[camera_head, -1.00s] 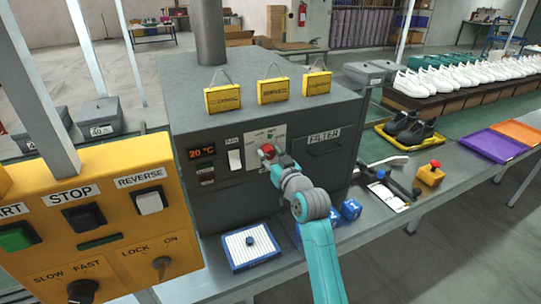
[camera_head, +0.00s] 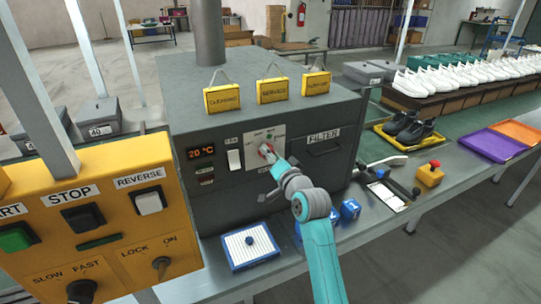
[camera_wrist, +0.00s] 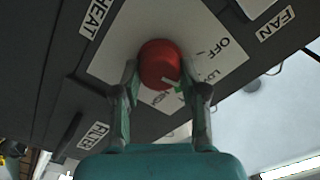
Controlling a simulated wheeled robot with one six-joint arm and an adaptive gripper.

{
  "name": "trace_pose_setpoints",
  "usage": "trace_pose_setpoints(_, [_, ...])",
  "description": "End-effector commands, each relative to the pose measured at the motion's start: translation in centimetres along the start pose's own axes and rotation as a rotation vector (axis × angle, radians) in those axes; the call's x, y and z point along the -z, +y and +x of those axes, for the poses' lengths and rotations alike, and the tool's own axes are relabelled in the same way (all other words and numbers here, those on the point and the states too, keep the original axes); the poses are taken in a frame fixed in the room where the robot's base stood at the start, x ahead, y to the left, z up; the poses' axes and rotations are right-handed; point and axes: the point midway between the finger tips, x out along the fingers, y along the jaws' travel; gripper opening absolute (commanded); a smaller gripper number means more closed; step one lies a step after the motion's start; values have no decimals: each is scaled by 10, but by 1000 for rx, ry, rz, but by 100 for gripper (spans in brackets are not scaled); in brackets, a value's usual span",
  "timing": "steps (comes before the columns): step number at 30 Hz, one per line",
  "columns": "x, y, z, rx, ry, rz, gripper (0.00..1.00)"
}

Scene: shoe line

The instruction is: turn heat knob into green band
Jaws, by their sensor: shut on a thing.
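The red heat knob (camera_head: 265,149) sits on a white dial plate (camera_head: 280,133) on the front of the dark grey oven. My gripper (camera_head: 268,155) reaches it from the lower right. In the wrist view, my gripper (camera_wrist: 161,82) has one finger on each side of the red knob (camera_wrist: 159,62) and is shut on it. A white pointer mark shows on the knob's lower right edge, towards LOW and HIGH. A little green shows beside it; the rest of the green band is hidden or too small to tell. The display (camera_head: 201,153) reads 20 °C.
A white rocker switch (camera_head: 235,160) is left of the dial, and the FILTER panel (camera_head: 323,142) is right of it. Yellow tags (camera_head: 272,91) hang above. A yellow control box (camera_head: 110,225) stands at left.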

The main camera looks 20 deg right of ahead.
Motion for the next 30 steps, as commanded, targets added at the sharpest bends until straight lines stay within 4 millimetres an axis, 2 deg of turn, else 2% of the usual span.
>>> trace_pose_setpoints(15, [0,2,0,-1,0,413,8])
trace_pose_setpoints(30, [-1,3,0,-1,0,550,8])
